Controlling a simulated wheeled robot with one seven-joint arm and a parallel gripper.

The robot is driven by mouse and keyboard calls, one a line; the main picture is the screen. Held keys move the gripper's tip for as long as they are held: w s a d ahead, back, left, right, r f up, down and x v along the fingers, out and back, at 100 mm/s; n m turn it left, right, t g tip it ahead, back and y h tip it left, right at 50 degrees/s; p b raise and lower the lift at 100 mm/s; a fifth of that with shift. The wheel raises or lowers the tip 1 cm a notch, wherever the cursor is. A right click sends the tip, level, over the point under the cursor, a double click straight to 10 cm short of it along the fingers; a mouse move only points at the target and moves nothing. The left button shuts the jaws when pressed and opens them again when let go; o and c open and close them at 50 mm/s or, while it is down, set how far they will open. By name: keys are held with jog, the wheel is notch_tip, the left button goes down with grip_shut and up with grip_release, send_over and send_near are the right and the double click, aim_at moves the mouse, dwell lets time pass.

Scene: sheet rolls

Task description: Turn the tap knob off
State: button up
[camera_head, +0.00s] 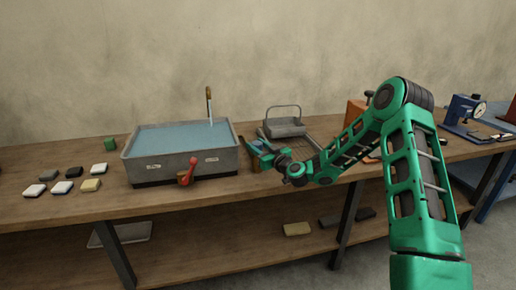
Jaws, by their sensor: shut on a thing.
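A grey metal basin (222,160) full of blue water (175,138) stands on the bench at left. A thin brown tap spout (208,95) rises at its back, with a pale line below that may be running water. A red knob-like fitting (186,173) is on the basin's front wall, apart from my gripper. My green gripper (250,147) is low beside the basin's right end. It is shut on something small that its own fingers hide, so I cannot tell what. A small brown thing (255,164) shows just below the gripper.
Several small blocks (91,185) and a green block (110,143) lie left of the basin. A grey tray with a handle (284,128) and a rack (300,147) are behind my arm. A blue device with a dial (466,110) stands at right. The lower shelf (220,250) holds a few slabs.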

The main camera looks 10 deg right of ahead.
jog(key=n+g+y, duration=0.1)
jog(key=y, duration=0.1)
jog(key=n+g+y, duration=0.1)
jog(key=n+y, duration=0.1)
jog(key=n+g+y, duration=0.2)
jog(key=shift+w+d, duration=0.15)
jog(key=shift+d, duration=0.1)
jog(key=shift+n+g+y, duration=1.6)
jog(key=shift+g+y, duration=0.2)
jog(key=shift+g, duration=0.3)
jog(key=shift+n+g, duration=0.3)
jog(key=shift+g, duration=0.2)
jog(key=o, duration=1)
jog(key=shift+o, duration=0.2)
jog(key=shift+a, duration=0.1)
jog(key=v, duration=1.1)
jog(key=shift+f, duration=0.3)
jog(key=shift+w, duration=0.1)
